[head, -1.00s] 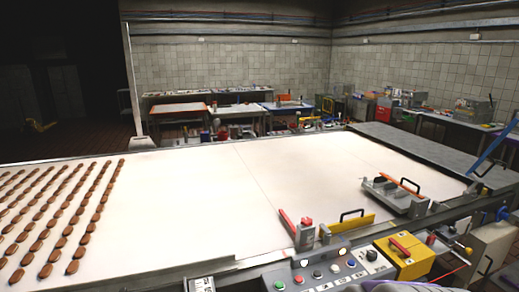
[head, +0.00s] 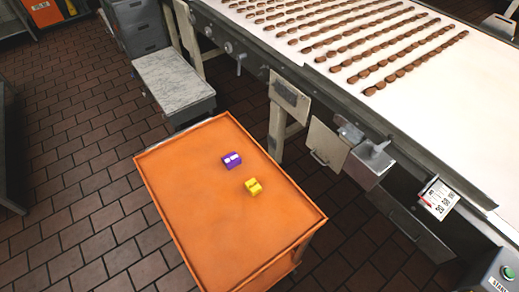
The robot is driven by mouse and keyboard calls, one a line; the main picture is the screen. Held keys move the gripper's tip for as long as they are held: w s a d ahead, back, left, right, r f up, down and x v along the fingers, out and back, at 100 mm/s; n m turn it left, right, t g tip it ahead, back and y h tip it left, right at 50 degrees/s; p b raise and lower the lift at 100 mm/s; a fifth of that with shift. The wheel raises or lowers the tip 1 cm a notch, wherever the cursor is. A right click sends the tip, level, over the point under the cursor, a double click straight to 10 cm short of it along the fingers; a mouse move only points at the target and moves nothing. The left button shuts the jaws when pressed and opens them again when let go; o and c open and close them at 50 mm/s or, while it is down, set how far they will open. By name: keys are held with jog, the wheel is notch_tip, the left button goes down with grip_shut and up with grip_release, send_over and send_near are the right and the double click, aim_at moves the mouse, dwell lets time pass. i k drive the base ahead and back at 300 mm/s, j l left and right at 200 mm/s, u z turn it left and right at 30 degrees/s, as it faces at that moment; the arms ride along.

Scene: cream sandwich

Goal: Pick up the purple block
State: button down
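The purple block (head: 232,160) is small, with white marks on it. It lies on the orange table (head: 195,215), in the upper middle part of its top. A yellow block (head: 253,187) lies just below and to the right of it, with a small gap between them. My gripper is not in the head view, so its state and its place relative to the block do not show.
A conveyor (head: 440,110) with rows of brown biscuits (head: 375,55) runs along the upper right. A grey step or bench (head: 173,80) stands behind the orange table. Brown tiled floor (head: 85,175) is clear to the left. A control box (head: 495,272) is at lower right.

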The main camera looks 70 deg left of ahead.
aim_at(232, 160)
jog(key=u, duration=0.5)
jog(key=k+u, duration=0.15)
jog(key=u, duration=0.3)
jog(key=k+u, duration=0.1)
jog(key=u, duration=1)
jog(key=i+l+u, duration=0.1)
jog(key=u, duration=0.2)
jog(key=i+l+u, duration=0.1)
jog(key=u, duration=0.2)
jog(key=l, duration=0.1)
